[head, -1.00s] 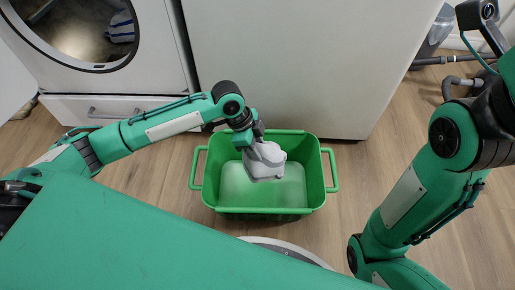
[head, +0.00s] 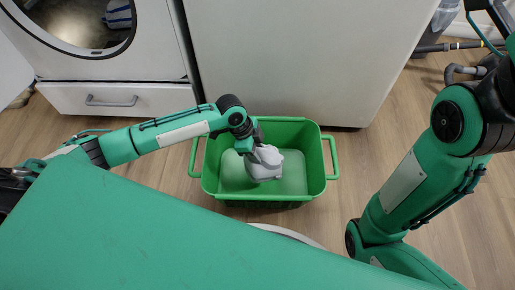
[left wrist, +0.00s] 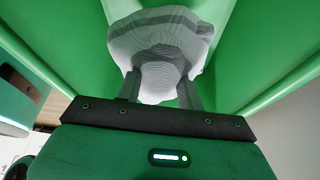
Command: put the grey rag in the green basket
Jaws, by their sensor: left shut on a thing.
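The green basket (head: 292,188) stands on the wooden floor in the middle of the head view, with a handle at each side. My left gripper (head: 250,148) reaches into it from the left and is shut on the grey rag (head: 264,163). The rag hangs bunched from the jaws, within the basket's walls in the head view. In the left wrist view the rag (left wrist: 160,50) sits between the two fingers (left wrist: 160,92), with green basket walls (left wrist: 240,55) around it. I cannot tell whether the rag touches the basket floor. My right gripper is out of view.
A white cabinet (head: 285,60) stands right behind the basket. A front-loading machine (head: 150,60) with an open round door and a drawer (head: 110,100) is at the left. A white rounded rim (head: 290,235) shows in front of the basket.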

